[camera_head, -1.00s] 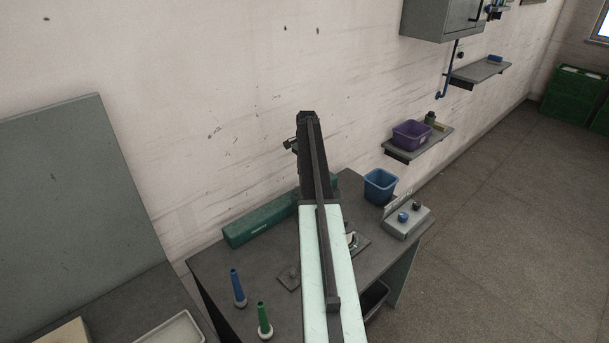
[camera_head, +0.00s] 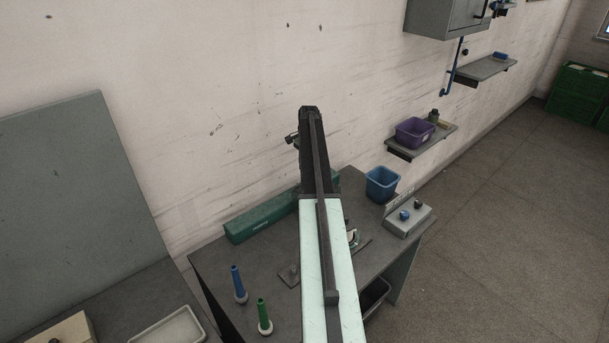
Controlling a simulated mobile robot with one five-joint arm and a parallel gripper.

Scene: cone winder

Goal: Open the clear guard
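My pale arm rises through the middle of the view and ends in a dark part high in front of the wall. A small dark piece juts out at its left side. My gripper's fingers cannot be made out, so I cannot tell whether they are open or shut. Behind the arm, a machine on the grey bench (camera_head: 225,268) is mostly hidden. Only a flat base plate (camera_head: 289,276) on the left and a whitish curved part (camera_head: 352,237) on the right show. I cannot make out the clear guard; the arm may cover it.
A long green box (camera_head: 262,221) lies along the bench's back. A blue cone (camera_head: 238,282) and a green cone (camera_head: 263,314) stand at the front left. A blue bin (camera_head: 381,184) and a control box (camera_head: 408,220) stand on the right. A purple bin (camera_head: 414,131) sits on a wall shelf.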

